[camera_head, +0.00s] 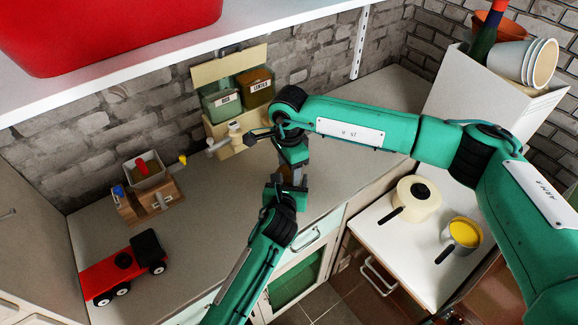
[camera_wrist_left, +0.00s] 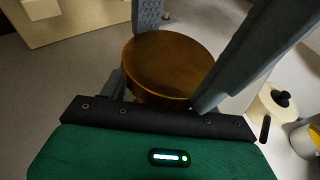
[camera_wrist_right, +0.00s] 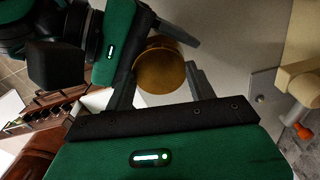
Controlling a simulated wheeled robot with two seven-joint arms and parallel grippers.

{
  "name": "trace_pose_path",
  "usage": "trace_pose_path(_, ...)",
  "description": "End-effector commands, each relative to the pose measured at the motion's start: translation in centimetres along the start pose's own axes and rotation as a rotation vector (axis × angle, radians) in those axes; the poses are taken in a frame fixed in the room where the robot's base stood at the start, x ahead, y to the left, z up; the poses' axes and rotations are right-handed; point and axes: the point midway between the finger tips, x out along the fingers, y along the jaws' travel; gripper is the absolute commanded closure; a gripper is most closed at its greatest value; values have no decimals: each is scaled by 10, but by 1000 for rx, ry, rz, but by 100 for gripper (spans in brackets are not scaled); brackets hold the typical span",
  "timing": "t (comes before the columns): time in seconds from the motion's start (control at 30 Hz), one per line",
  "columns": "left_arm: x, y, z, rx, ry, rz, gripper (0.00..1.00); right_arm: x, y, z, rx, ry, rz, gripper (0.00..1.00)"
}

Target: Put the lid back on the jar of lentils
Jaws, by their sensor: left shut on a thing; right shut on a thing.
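The jar of lentils (camera_head: 254,88), with its label in front, stands at the back of the counter in a pale wooden holder, beside a jar labelled rice (camera_head: 222,101). A round brown piece, which looks like the wooden lid, shows in the left wrist view (camera_wrist_left: 168,65) and the right wrist view (camera_wrist_right: 160,72). My right gripper (camera_head: 292,168) reaches down and my left gripper (camera_head: 289,181) reaches up to meet it, in front and to the right of the jars. Both appear shut on this same lid. In the head view the grippers mostly hide it.
A wooden grinder (camera_head: 150,200) and a red toy truck (camera_head: 122,266) stand on the counter at left. A shelf with a red bin (camera_head: 120,25) overhangs the back. A cream pan (camera_head: 415,198) and a yellow-filled pot (camera_head: 463,235) stand at right. Counter between truck and grippers is clear.

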Motion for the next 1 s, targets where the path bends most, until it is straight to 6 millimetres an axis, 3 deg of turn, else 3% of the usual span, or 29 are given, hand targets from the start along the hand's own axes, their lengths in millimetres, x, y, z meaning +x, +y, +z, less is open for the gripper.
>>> trace_pose_path(0.4, 0, 0, 1, -1, -1, -1, 100, 0, 0, 1, 76, -1, 0, 72)
trace_pose_path(0.43, 0, 0, 1, -1, -1, -1, 100, 0, 0, 1, 76, -1, 0, 42)
trace_pose_path(0.53, 0, 0, 1, -1, -1, -1, 100, 0, 0, 1, 75, -1, 0, 23)
trace_pose_path(0.83, 0, 0, 2, -1, -3, 0, 100, -2, 0, 0, 74, 0, 1, 22)
trace_pose_path(1.0, 0, 0, 2, -1, -2, 0, 100, -20, 0, 0, 74, 0, -1, 22)
